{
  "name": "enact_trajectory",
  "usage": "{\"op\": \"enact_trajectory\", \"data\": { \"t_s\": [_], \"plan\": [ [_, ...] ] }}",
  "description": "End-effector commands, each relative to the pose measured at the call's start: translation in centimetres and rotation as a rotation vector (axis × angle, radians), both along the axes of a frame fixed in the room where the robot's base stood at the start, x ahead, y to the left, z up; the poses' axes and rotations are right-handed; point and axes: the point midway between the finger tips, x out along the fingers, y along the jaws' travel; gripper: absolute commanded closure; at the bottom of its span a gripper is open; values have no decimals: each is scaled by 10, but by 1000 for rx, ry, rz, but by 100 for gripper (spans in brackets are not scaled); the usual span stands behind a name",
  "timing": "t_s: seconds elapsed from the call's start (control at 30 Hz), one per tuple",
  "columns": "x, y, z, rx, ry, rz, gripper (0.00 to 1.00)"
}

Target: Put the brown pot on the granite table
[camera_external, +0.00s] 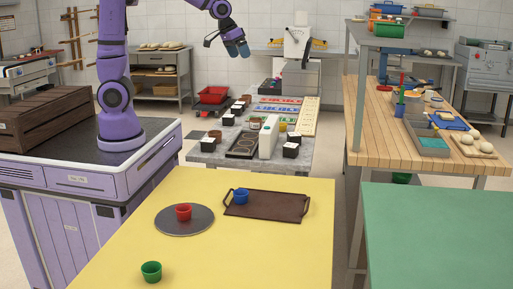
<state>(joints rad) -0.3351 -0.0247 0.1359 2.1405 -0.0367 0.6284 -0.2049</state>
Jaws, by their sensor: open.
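The granite table (208,158) is the grey speckled one in the middle, crowded with small items. A small brownish round thing (215,134) on its left side may be a brown pot; it is too small to be sure. No clearly brown pot shows on the yellow table (215,255). A red pot (183,212), a blue pot (241,196) and a green pot (151,271) stand there. My gripper (237,50) is open and empty, high in the air above the far left part of the granite table, touching nothing.
The red pot is on a round grey plate (168,227) and the blue pot on a brown handled tray (285,210). A green table (440,230) stands at right front, a wooden workbench (450,150) behind it. A shelf post (355,110) rises between.

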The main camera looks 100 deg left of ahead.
Motion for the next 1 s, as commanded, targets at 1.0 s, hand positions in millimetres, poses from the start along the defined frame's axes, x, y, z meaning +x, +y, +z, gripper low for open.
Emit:
{"op": "enact_trajectory", "data": {
  "t_s": [1.0],
  "plan": [
    [-225, -211, 41, 138, -36, -678, 1]
  ]
}}
